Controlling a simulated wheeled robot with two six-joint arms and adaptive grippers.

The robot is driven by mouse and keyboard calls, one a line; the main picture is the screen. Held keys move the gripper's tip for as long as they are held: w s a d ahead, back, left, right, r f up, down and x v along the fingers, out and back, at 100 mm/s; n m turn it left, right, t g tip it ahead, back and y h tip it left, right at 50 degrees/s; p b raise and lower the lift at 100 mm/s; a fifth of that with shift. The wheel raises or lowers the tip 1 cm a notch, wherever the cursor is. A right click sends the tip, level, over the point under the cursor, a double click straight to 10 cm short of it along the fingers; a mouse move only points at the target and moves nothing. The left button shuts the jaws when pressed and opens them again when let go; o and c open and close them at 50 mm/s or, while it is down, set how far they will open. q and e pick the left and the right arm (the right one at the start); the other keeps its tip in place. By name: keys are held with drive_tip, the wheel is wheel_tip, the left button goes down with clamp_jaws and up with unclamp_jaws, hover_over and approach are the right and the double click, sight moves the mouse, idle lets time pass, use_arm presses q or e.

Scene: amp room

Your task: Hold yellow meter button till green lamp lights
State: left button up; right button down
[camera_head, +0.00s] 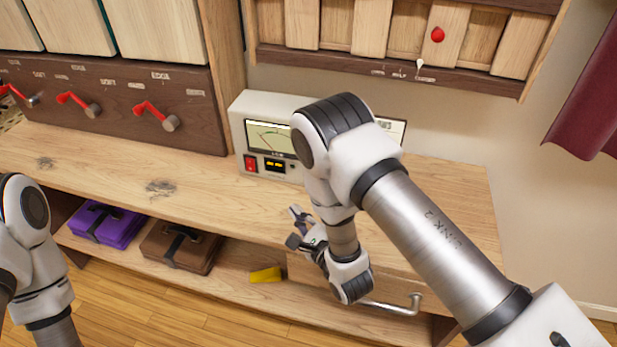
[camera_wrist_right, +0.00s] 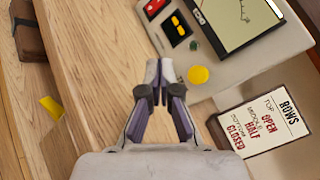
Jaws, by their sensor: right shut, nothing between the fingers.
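The white meter (camera_head: 262,106) stands on the wooden bench against the wall, partly hidden by my right arm. It has a dial screen (camera_head: 270,137), a red switch (camera_head: 250,163) and a black panel with yellow marks (camera_head: 275,165). In the right wrist view the round yellow button (camera_wrist_right: 198,75) is on the meter's front, with a small dark green lamp (camera_wrist_right: 193,45) that looks unlit. My right gripper (camera_wrist_right: 160,68) is shut and empty, its tips apart from the button, left of it in that view. In the head view it (camera_head: 297,225) is by the bench's front edge. The left gripper is out of frame.
A sign card (camera_wrist_right: 263,118) stands beside the meter. Red levers (camera_head: 150,115) are on the cabinet at left. A purple case (camera_head: 105,222), a brown case (camera_head: 180,246) and a yellow block (camera_head: 265,275) lie on the lower shelf. The bench top (camera_head: 110,180) left of the meter is clear.

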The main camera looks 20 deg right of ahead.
drive_tip(key=w+d, duration=0.1)
drive_tip(key=w, duration=0.1)
drive_tip(key=w+d+b, duration=0.1)
drive_tip(key=w, duration=0.1)
drive_tip(key=w+d+b, duration=0.1)
drive_tip(key=d, duration=0.1)
drive_tip(key=shift+w, duration=0.4)
drive_tip(key=shift+w+d+r, duration=0.1)
drive_tip(key=shift+w+d, duration=0.25)
drive_tip(key=shift+w, duration=0.15)
drive_tip(key=shift+w+d, duration=0.1)
drive_tip(key=shift+w, duration=0.05)
idle(0.5)
drive_tip(key=shift+w+d, duration=0.15)
drive_tip(key=shift+w, duration=0.05)
drive_tip(key=shift+w+d+b, duration=0.3)
drive_tip(key=shift+w+b, duration=0.05)
drive_tip(key=shift+w, duration=0.1)
idle(2.5)
idle(1.2)
drive_tip(key=shift+s+a, duration=0.55)
drive_tip(key=shift+s, duration=0.25)
drive_tip(key=shift+s+a+p, duration=0.45)
drive_tip(key=shift+s+a, duration=0.25)
drive_tip(key=shift+s, duration=0.35)
drive_tip(key=shift+s+a+p, duration=0.45)
drive_tip(key=shift+s+a, duration=0.25)
drive_tip(key=shift+s, duration=0.35)
